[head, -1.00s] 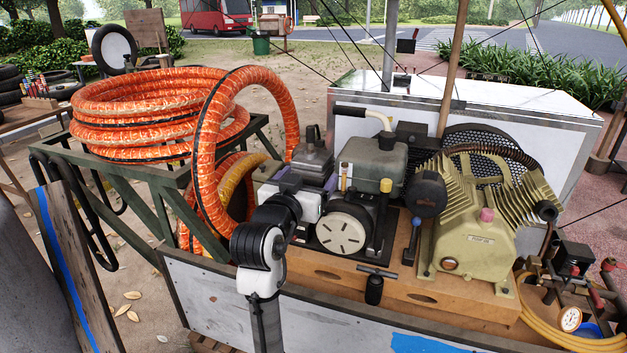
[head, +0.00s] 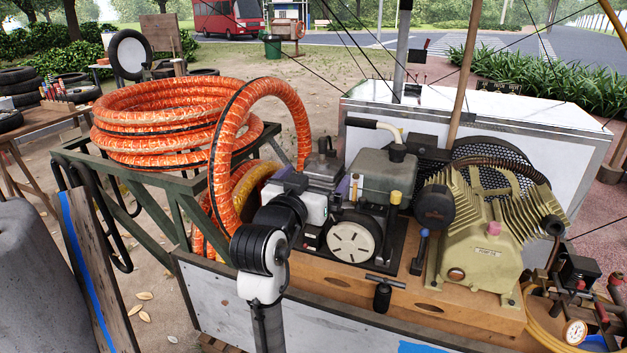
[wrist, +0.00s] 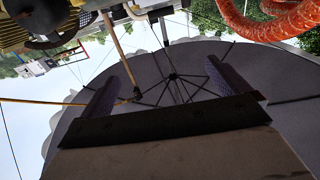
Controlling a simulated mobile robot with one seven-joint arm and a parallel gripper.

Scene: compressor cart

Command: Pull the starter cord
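The engine (head: 385,170) stands on the wooden base of the cart. Its round white slotted starter cover (head: 352,240) faces me. A T-shaped bar with a black grip (head: 382,297) sits low in front of the base; I cannot tell whether it is the starter handle, and no cord shows. My arm rises in front of the engine's left side. My gripper (wrist: 165,85) is open in the wrist view, with two purplish fingers wide apart and nothing between them. It points up toward a dark parasol canopy (wrist: 190,65). In the head view the gripper is partly hard to make out against the engine.
A coiled orange hose (head: 165,150) lies on a green frame at left, and its loop arches close behind my arm. A yellow-green compressor (head: 485,245) stands right of the engine. A wooden pole (head: 462,60) rises behind. Gauges and yellow tubing fill the lower right.

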